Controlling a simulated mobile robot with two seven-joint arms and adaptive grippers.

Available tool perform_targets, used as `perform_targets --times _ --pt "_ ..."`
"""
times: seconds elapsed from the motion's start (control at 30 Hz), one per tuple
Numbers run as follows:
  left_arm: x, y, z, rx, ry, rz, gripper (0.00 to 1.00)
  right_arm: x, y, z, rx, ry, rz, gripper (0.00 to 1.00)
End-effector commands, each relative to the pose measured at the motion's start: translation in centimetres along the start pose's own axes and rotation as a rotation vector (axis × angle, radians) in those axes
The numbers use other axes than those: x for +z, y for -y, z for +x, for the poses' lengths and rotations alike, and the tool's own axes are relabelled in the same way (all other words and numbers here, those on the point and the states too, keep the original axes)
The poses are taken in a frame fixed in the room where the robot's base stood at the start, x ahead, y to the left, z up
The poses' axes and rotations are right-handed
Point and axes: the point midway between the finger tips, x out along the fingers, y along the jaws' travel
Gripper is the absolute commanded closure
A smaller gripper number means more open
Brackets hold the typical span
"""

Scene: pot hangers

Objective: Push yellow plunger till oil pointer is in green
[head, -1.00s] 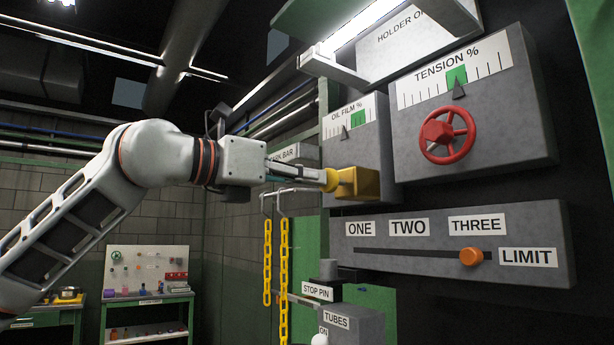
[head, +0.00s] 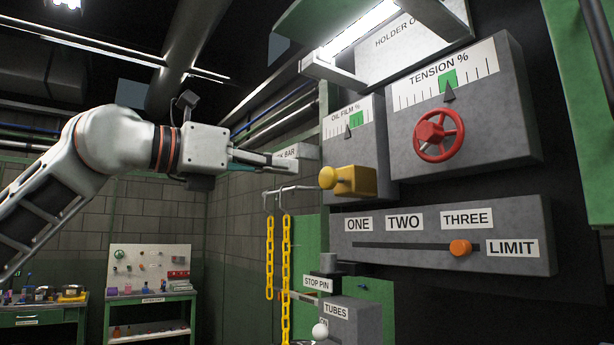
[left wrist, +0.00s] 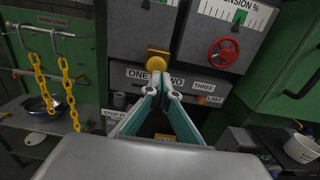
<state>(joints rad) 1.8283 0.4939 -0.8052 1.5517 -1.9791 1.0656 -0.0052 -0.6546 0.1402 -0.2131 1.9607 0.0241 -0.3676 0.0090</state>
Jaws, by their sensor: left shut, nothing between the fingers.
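The yellow plunger (head: 328,177) has a round knob on a yellow block (head: 358,181) below the oil film gauge (head: 346,120). The oil pointer (head: 347,132) is at about the left edge of the green band (head: 356,119). My left gripper (head: 291,162) is shut and empty, left of the plunger and apart from it in the head view. In the left wrist view, the shut fingertips (left wrist: 165,90) are below the yellow plunger knob (left wrist: 158,58). My right gripper is not in view.
The tension gauge with a red wheel (head: 439,136) is to the right. An orange slider (head: 460,248) sits on the panel below. Yellow chains (head: 286,265) hang from a rack (head: 290,188) left of the panel. A pegboard workbench (head: 150,290) stands behind.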

Motion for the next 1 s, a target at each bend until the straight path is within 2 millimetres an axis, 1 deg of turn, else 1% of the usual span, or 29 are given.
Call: perform_targets --times 0.03,0.07,0.2,0.3,0.4,0.53,1.0 --pt "-0.5 -0.3 -1.1 0.004 -0.002 -0.001 1.0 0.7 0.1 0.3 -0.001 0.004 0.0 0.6" --pt "-0.5 -0.2 -1.6 0.003 -0.003 -0.002 1.0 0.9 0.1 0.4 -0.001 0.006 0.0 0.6" --pt "-0.4 -0.2 -4.0 0.003 -0.003 -0.003 1.0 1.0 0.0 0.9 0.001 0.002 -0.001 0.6" --pt "-0.3 -0.1 -5.1 0.002 -0.003 -0.003 1.0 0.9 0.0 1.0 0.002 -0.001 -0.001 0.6" --pt "-0.2 -0.1 -5.8 0.001 -0.003 -0.003 1.0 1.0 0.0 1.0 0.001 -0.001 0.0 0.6" --pt "-0.2 -0.1 -6.1 0.0 -0.004 -0.003 1.0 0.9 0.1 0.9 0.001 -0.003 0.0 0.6" --pt "-0.2 -0.1 -6.0 0.0 -0.003 -0.003 1.0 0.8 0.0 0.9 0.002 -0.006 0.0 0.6"
